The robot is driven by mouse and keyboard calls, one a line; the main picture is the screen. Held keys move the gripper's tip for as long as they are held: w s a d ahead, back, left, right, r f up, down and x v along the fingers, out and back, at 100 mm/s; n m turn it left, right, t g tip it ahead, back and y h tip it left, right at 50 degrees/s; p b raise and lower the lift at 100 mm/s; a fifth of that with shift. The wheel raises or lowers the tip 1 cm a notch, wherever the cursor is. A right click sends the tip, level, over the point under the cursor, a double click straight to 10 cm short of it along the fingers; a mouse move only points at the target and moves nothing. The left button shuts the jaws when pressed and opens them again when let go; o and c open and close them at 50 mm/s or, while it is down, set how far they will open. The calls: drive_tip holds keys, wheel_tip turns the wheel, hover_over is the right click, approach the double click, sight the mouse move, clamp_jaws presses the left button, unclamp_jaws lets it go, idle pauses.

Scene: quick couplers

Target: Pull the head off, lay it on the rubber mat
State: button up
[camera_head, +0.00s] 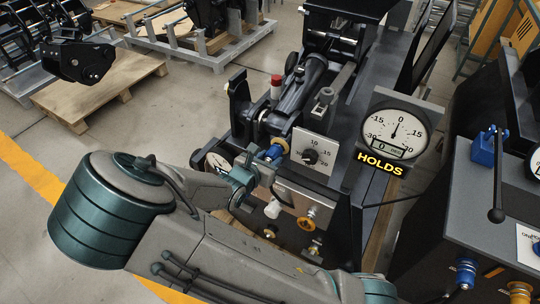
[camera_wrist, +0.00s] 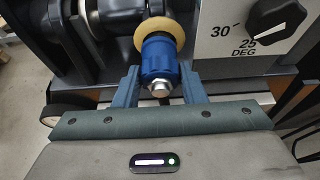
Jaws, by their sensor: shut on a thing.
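The blue coupler head (camera_wrist: 160,58) with a silver tip sits between the two fingers of my gripper (camera_wrist: 160,88) in the wrist view. A tan ring (camera_wrist: 160,31) is right behind it, against the dark machine. In the head view the blue head (camera_head: 275,152) shows just beyond my gripper (camera_head: 262,161), beside the dial plate. My gripper is shut on the head. I cannot tell whether the head is still seated on its fitting. I cannot make out a rubber mat in either view.
A dial plate (camera_head: 309,156) is close to the right of the head. A gauge (camera_head: 397,127) labelled HOLDS stands above it. Further fittings (camera_head: 306,223) sit just below my gripper. A grey bench (camera_head: 490,222) with a lever block stands at right. Pallets (camera_head: 98,88) lie at upper left.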

drive_tip(key=shift+s+a+p, duration=0.4)
drive_tip(key=shift+s+a, duration=0.25)
drive_tip(key=shift+s, duration=0.35)
drive_tip(key=shift+c, duration=0.4)
drive_tip(key=s+a, duration=0.1)
drive_tip(key=s+a+p, duration=0.1)
drive_tip(key=s, duration=0.1)
drive_tip(key=shift+s+a+p, duration=0.1)
drive_tip(key=shift+s+p, duration=0.1)
drive_tip(key=shift+p, duration=0.1)
idle(0.3)
